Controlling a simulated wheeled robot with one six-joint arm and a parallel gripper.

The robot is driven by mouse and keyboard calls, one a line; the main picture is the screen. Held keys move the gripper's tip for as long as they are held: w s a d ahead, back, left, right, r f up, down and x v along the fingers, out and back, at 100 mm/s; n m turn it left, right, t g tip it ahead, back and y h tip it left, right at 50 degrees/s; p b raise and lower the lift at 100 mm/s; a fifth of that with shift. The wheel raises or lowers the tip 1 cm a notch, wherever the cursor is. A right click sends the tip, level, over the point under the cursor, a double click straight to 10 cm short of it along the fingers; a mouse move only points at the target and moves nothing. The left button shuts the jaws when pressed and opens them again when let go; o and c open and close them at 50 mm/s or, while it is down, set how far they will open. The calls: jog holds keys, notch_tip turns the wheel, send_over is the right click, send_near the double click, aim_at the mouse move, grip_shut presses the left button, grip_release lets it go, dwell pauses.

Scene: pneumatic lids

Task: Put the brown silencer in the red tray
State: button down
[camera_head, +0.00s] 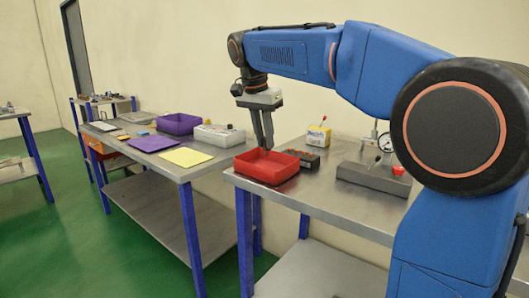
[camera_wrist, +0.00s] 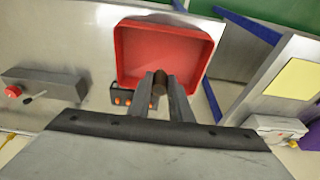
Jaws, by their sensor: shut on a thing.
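My gripper (camera_wrist: 161,84) is shut on the brown silencer (camera_wrist: 160,78), a small dark brown cylinder between the fingertips in the wrist view. In the head view my gripper (camera_head: 268,147) points down over the red tray (camera_head: 265,168), and the silencer is too small to make out there. The red tray also shows in the wrist view (camera_wrist: 124,50), just beyond the fingertips. Its visible floor looks empty. In the wrist view the silencer overlaps the tray's near edge, and its exact height above the tray is hard to tell.
A dark block with orange buttons (camera_head: 306,159) stands right behind the tray. On the left table are a purple tray (camera_head: 180,124), a yellow sheet (camera_head: 186,157) and a white device (camera_head: 219,136).

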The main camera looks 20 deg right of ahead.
aim_at(265, 149)
jog(key=shift+s+a+x, duration=0.1)
jog(key=shift+a+x, duration=0.05)
jog(key=shift+x, duration=0.55)
jog(key=shift+s+a+x, duration=0.1)
jog(key=shift+x, duration=0.65)
jog(key=shift+s+a+x, duration=0.1)
jog(key=shift+a+x, duration=0.05)
jog(key=shift+x, duration=0.55)
jog(key=shift+f, duration=0.15)
jog(key=c, duration=1.6)
grip_release()
jog(key=v, duration=1.2)
jog(key=shift+s, duration=0.1)
